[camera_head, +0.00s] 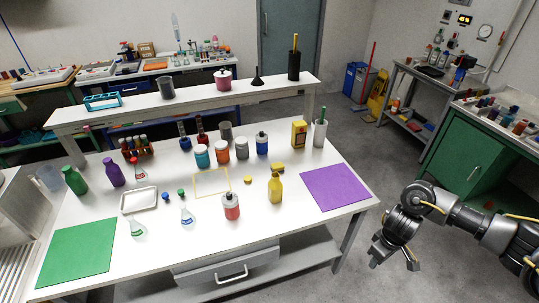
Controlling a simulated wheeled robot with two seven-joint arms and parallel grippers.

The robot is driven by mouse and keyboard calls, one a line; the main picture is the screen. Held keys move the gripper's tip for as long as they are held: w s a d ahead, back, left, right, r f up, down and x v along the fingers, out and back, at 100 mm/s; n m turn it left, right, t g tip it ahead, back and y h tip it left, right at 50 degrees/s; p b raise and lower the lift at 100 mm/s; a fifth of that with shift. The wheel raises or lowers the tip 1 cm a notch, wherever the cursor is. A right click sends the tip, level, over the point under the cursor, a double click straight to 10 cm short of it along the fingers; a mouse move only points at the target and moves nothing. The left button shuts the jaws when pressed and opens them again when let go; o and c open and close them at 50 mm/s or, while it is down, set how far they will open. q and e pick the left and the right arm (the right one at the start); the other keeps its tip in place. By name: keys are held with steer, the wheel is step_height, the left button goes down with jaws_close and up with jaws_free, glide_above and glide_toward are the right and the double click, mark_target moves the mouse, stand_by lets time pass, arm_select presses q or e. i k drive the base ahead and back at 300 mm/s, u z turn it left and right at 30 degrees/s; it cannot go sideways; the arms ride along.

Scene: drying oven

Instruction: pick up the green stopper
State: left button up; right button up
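A small green stopper (181,192) stands on the white table, right of a small blue stopper (166,196) and behind a clear flask with blue in it (187,217). My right gripper (393,263) is open and empty. It hangs off the right side of the table, over the floor, far from the green stopper. My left gripper is not in view.
A metal tray (126,208) lies left of the stoppers, and a flask with green in it (138,230) stands in front of the tray. A red-and-grey bottle (231,210) and a yellow bottle (275,190) stand to the right. Green (75,255) and purple (335,187) mats lie at the ends.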

mark_target(181, 193)
steer(key=i, duration=1.35)
steer(key=u, duration=2.6)
